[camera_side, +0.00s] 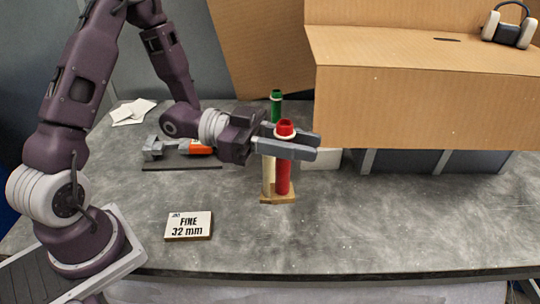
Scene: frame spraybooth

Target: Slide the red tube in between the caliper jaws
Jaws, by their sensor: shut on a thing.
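The red tube (283,178) stands upright with a pale ring near its top. My gripper (290,146) reaches in from the left and is shut on the tube's upper part, with one finger in front. The tube's lower end is at a small wooden base (280,200); I cannot tell whether it rests on it. The caliper (161,149), grey with an orange part (199,147), lies left of my gripper on a dark mat (180,166). The gap between its jaws is too small to make out, and my arm is close to its right end.
A cream post or tube (267,176) stands directly left of the red tube. A green tube top (276,105) rises behind my gripper. A card reading "FINE 32 mm" (189,226) lies in front. A large cardboard box (420,100) blocks the back right. The front right table is clear.

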